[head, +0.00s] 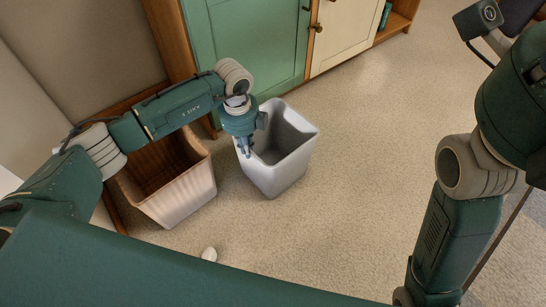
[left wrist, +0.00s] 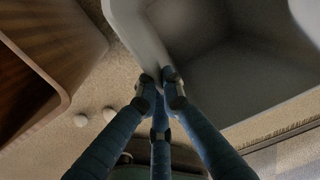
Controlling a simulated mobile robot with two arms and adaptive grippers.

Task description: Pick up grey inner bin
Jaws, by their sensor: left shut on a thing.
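The grey inner bin (head: 287,170) is a tall, open-topped, light grey bin in front of the green cabinet door. It looks empty and roughly upright. I cannot tell whether its base touches the floor. My left gripper (head: 245,151) is shut on the bin's left rim. In the left wrist view, the fingertips (left wrist: 160,77) meet on the thin wall of the grey bin (left wrist: 138,32), with its dark inside to the right. My right arm is at the right of the head view, but its fingers are not seen.
A small white object (head: 209,254) lies on the floor. A green cabinet (head: 247,40) and a cream door (head: 345,35) stand behind. The carpet right of the bin is clear.

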